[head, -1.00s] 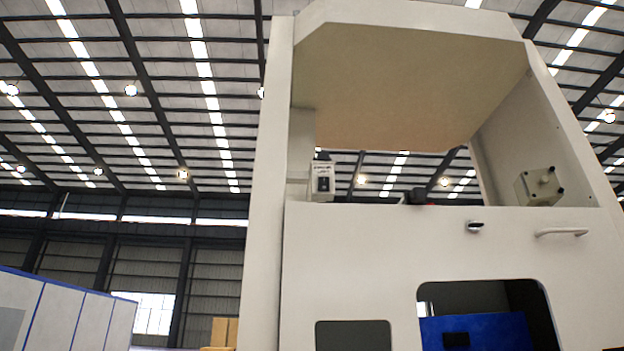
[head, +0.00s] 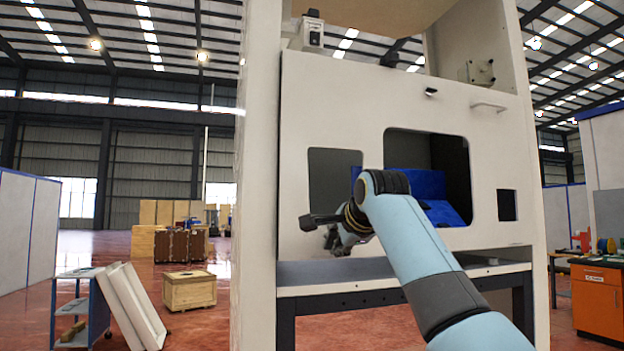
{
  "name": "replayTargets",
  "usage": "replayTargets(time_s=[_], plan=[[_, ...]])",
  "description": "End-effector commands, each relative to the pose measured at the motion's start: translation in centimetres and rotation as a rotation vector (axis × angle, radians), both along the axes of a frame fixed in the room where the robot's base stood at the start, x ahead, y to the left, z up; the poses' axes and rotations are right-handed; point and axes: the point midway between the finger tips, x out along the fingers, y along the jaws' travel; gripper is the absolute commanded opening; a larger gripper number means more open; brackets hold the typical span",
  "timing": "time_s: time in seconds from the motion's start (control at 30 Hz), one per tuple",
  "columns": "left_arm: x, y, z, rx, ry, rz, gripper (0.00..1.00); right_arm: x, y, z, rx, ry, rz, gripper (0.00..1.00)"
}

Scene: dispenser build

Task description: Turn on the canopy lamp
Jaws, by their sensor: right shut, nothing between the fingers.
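A small white switch box (head: 312,36) with a dark switch face is mounted high on the left inner post of the tall white cabinet (head: 345,105). The tan underside of the canopy (head: 370,14) shows at the top edge, mostly cut off. I cannot tell whether the lamp is lit. My right gripper (head: 316,223) is shut and empty. It is in front of the cabinet's lower left part, well below the switch box and apart from it. My left gripper is not in view.
The cabinet has a large opening with a blue part (head: 428,187) inside, a handle (head: 488,107) and a grey shelf (head: 350,270). A wooden crate (head: 189,290) and a blue cart (head: 80,308) stand left. An orange cabinet (head: 597,300) stands right.

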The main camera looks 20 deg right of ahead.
Motion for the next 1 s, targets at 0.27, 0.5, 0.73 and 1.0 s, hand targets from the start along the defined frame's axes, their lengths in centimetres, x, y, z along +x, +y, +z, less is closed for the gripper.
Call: replayTargets(time_s=[0.27,0.5,0.73,1.0], plan=[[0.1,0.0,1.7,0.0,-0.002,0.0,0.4,-0.5,0.5,15.3,0.033,-0.191,-0.004,0.0],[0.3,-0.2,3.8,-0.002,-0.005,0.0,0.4,-4.9,1.2,34.4,0.061,-0.443,0.005,0.0],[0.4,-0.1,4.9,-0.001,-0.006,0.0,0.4,-9.9,1.6,45.8,0.079,-0.609,0.015,0.0],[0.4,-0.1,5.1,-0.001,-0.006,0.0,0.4,-11.6,1.7,48.6,0.085,-0.655,0.018,0.0]])
